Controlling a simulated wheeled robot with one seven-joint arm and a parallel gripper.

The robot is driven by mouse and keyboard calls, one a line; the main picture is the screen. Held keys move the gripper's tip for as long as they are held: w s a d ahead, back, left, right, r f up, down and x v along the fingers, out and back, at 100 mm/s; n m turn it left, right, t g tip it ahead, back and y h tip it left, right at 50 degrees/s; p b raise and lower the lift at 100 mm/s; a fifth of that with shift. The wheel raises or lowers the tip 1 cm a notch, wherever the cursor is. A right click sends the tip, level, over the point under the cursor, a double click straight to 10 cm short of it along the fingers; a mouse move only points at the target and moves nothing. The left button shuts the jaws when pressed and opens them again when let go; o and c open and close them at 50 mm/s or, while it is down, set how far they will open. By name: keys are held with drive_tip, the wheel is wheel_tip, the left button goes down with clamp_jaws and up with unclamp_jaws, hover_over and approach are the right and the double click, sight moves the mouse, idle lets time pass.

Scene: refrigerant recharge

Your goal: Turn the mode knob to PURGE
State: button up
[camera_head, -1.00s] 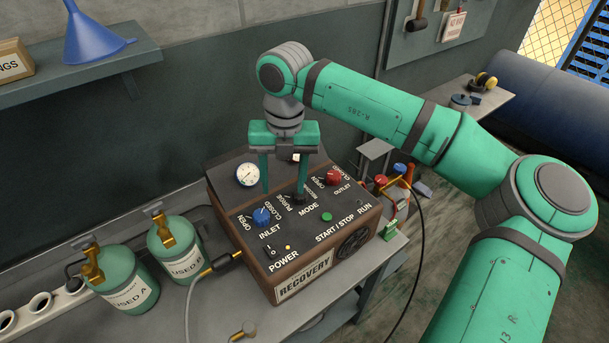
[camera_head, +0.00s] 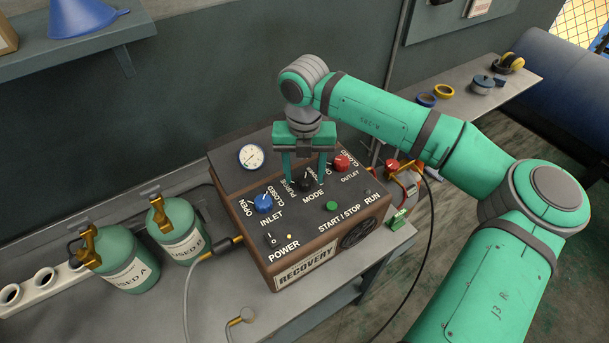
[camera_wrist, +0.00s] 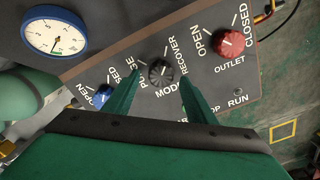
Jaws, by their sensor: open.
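The black mode knob (camera_head: 305,185) is on the sloped top panel of the brown recovery machine (camera_head: 318,262), between the blue inlet knob and the red outlet knob. In the wrist view the mode knob (camera_wrist: 160,71) sits between the PURGE label at its left and the RECOVER label at its upper right. My gripper (camera_head: 306,180) is open above the panel, with one green finger on either side of the mode knob. In the wrist view the fingertips (camera_wrist: 157,85) appear apart from the knob. Whether they reach down to its level is unclear.
The blue inlet knob (camera_head: 263,203) and red outlet knob (camera_head: 341,162) flank the mode knob closely. A gauge (camera_head: 251,157) is behind at left, and a green start/stop button (camera_head: 331,206) is in front. Green cylinders (camera_head: 178,230) stand left of the machine.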

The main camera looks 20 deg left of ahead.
drive_tip(key=shift+f, duration=0.75)
drive_tip(key=shift+c, duration=0.6)
drive_tip(key=c, duration=0.9)
